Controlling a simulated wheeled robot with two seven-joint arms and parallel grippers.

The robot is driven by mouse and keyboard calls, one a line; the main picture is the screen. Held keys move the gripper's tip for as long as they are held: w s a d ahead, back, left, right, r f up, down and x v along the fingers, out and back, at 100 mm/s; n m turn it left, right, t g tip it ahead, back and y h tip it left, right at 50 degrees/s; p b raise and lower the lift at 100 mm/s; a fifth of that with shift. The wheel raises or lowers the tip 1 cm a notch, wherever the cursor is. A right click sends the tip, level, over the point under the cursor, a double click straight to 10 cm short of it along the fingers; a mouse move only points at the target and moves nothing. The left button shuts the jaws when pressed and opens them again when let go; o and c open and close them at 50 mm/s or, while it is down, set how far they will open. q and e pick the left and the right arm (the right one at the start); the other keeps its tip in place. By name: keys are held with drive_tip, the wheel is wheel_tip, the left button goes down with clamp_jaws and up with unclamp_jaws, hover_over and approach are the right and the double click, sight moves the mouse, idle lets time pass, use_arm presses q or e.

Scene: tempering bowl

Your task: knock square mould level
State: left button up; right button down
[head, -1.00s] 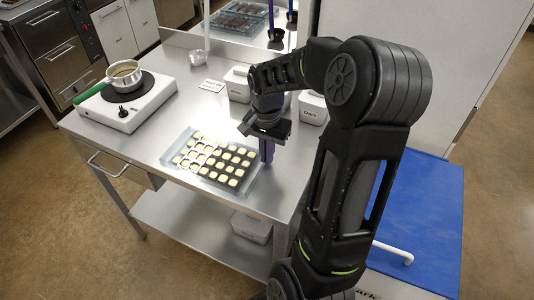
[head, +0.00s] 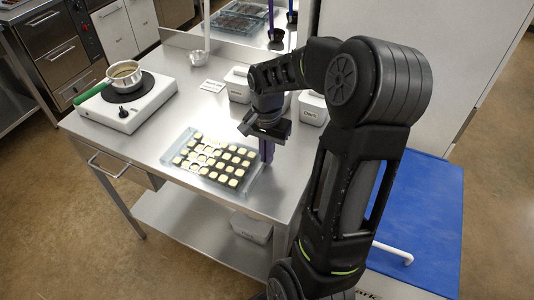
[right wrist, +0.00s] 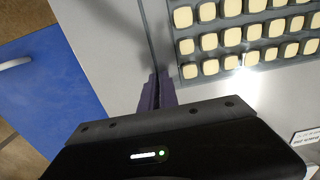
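The square mould (head: 188,166) is a clear-edged tray lying flat on the steel table, with rows of pale cream-filled square cavities. Its cells also show in the right wrist view (right wrist: 210,41). My right gripper (head: 267,158) points down at the mould's right end, near the back corner. In the right wrist view its purple fingers (right wrist: 156,90) are close together, with the mould's thin edge running in between them. The contact itself is partly hidden. My left gripper is out of view.
A hotplate (head: 150,105) with a green-handled pan (head: 124,75) stands at the table's left. The table left of the mould is clear.

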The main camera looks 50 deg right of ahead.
drive_tip(key=shift+r+p, duration=0.9)
drive_tip(key=shift+r, duration=0.55)
drive_tip(key=c, duration=1.5)
unclamp_jaws()
wheel_tip(320, 180, up, 8)
drive_tip(key=shift+f+b, duration=0.15)
drive_tip(key=shift+b, duration=0.35)
